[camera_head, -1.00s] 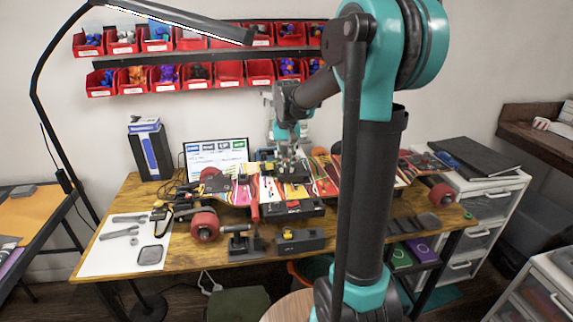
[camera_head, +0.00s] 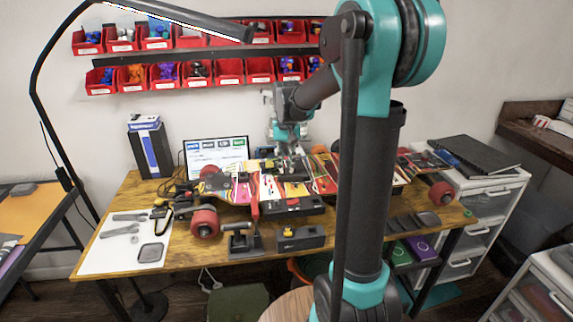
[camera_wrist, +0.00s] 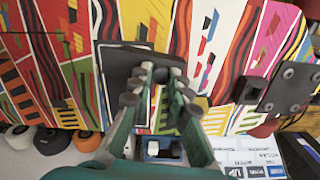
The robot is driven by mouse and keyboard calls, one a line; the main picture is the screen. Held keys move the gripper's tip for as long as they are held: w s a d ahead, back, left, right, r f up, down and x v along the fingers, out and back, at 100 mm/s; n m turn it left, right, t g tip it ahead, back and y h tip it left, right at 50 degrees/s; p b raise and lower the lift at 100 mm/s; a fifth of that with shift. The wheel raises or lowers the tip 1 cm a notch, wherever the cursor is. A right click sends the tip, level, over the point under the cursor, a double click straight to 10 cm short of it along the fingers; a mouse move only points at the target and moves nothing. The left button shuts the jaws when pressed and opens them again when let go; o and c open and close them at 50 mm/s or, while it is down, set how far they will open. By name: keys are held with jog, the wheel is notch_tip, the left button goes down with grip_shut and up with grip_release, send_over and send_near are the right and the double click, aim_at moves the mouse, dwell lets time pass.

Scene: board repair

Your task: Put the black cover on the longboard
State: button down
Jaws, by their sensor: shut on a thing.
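The longboard (camera_head: 325,180) lies across the workbench on red wheels, its deck striped in many colours. In the wrist view the deck (camera_wrist: 225,50) fills most of the picture. My gripper (camera_wrist: 155,88) is shut on the black cover (camera_wrist: 120,62), a dark flat piece that shows beyond the fingertips over the deck. The fingers hide part of the cover, and I cannot tell whether it touches the deck. In the head view my gripper (camera_head: 288,160) is above the middle of the board, and the cover is hard to make out there.
A black box (camera_head: 293,207) is at the board's near side. Tools lie on a white sheet (camera_head: 125,240) at the left. Two small black fixtures (camera_head: 300,238) stand at the bench's front edge. A screen (camera_head: 216,153) and a blue-black box (camera_head: 150,150) stand behind.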

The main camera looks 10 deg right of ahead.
jog(key=c, duration=1.4)
grip_release()
jog(key=shift+o, duration=0.2)
jog(key=shift+c, duration=1)
jog(key=shift+r, duration=0.1)
jog(key=shift+r, duration=3.65)
